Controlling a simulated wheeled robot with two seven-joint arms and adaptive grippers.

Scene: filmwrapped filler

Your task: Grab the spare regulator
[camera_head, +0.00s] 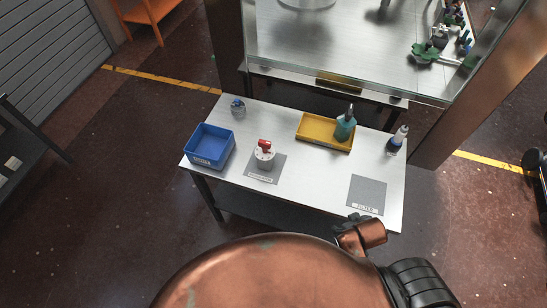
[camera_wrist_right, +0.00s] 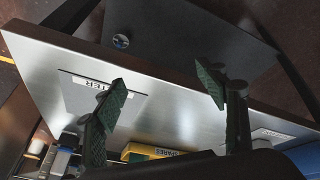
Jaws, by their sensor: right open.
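In the head view, a teal unit with a dark top (camera_head: 345,124) stands at the right end of the yellow tray (camera_head: 312,141). It may be the spare regulator, but I cannot tell for sure. The tray also shows in the right wrist view (camera_wrist_right: 140,148), with a label ending in "ARES". My right gripper (camera_wrist_right: 162,80) is open and empty in the right wrist view, its fingers wide apart above the table. The teal unit is not clear in that view. My left gripper is not in view.
On the table (camera_head: 305,180) are a blue bin (camera_head: 208,146), a white unit with a red top (camera_head: 264,154) on a grey pad, a small grey-blue item (camera_head: 238,106) and a white-and-blue unit (camera_head: 397,139). The FILTER pad (camera_head: 367,193) is bare. A glass-sided case (camera_head: 345,55) stands behind.

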